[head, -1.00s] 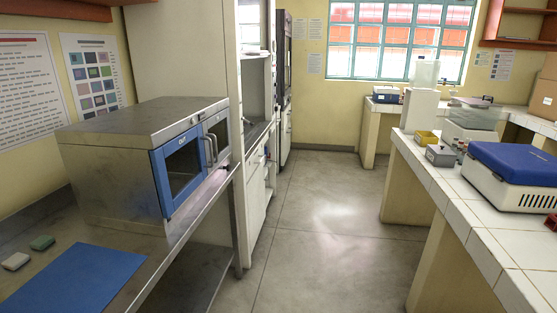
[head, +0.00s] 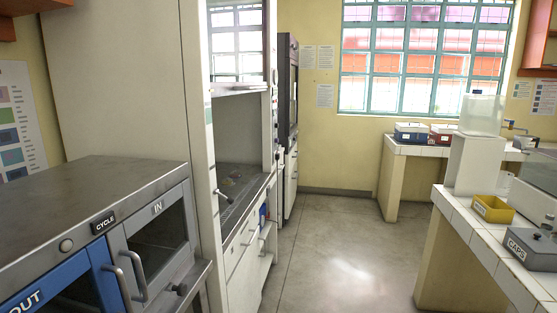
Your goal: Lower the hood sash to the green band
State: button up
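The fume hood stands left of centre, its white side post (head: 201,150) facing me. Its glass sash (head: 237,45) is raised, with its pale bottom rail (head: 236,90) high above the grey work surface (head: 243,190). The opening below the rail is wide. A small greenish mark (head: 208,115) shows on the front post, a little below the rail; I cannot tell for sure that it is the green band. My gripper is not in view.
A steel pass-through cabinet with a blue OUT door (head: 65,295) and a grey IN door (head: 158,240) stands at near left. A tiled bench (head: 490,240) with a yellow bin (head: 493,209) is at right. The floor (head: 330,240) between is clear.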

aim_at(222, 89)
jog(key=i+u, duration=0.15)
jog(key=i, duration=0.3)
jog(key=i+l+u, duration=0.15)
jog(key=i, duration=0.3)
jog(key=i+l+u, duration=0.15)
jog(key=i, duration=0.3)
jog(key=i+l+u, duration=0.15)
jog(key=i, duration=0.25)
